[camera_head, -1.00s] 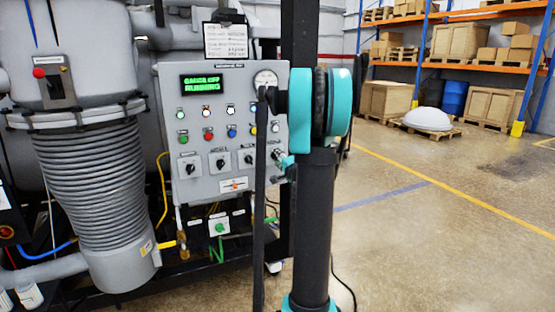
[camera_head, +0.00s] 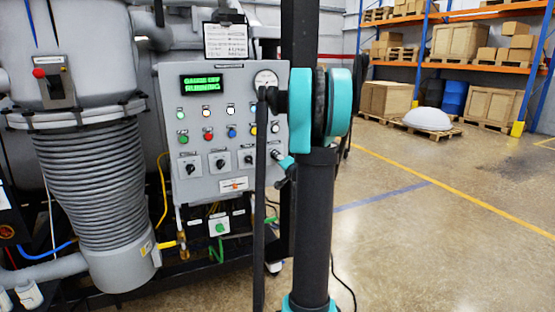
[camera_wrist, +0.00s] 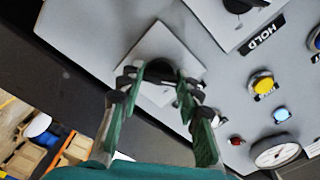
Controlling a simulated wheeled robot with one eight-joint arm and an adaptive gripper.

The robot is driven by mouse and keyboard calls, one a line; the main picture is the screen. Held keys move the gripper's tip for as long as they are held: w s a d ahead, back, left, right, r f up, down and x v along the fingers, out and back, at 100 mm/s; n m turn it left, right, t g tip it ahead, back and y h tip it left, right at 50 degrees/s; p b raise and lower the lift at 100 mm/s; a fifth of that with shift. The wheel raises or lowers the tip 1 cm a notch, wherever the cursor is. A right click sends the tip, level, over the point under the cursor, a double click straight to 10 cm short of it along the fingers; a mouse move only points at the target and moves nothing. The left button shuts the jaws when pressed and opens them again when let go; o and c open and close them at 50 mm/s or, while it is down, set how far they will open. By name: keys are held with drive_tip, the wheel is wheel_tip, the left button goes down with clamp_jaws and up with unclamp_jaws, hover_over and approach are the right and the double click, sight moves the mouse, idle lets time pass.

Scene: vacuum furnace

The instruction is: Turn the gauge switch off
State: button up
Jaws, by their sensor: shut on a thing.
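The gauge switch is a black rotary knob on a pale square plate (camera_wrist: 150,42) near the panel edge in the wrist view. My gripper (camera_wrist: 160,75) has its two green-lined fingers around the black knob and is shut on it. The fingers hide most of the knob, so its pointing direction cannot be told. In the head view my gripper (camera_head: 279,157) is at the right edge of the grey control panel (camera_head: 222,170), mostly behind my arm. The green display (camera_head: 214,85) has two lines; the lower reads RUNNING, and the upper appears to read GAUGE OFF.
Other rotary switches (camera_head: 218,162) sit left of my gripper, one beside a HOLD label (camera_wrist: 264,36). Coloured buttons (camera_head: 232,131) and a round dial gauge (camera_head: 265,79) are above. A ribbed grey cylinder (camera_head: 92,175) stands at left.

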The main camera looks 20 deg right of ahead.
drive_tip(key=o, duration=1.2)
drive_tip(key=shift+c, duration=0.2)
drive_tip(key=s, duration=1.2)
drive_tip(key=shift+d, duration=0.2)
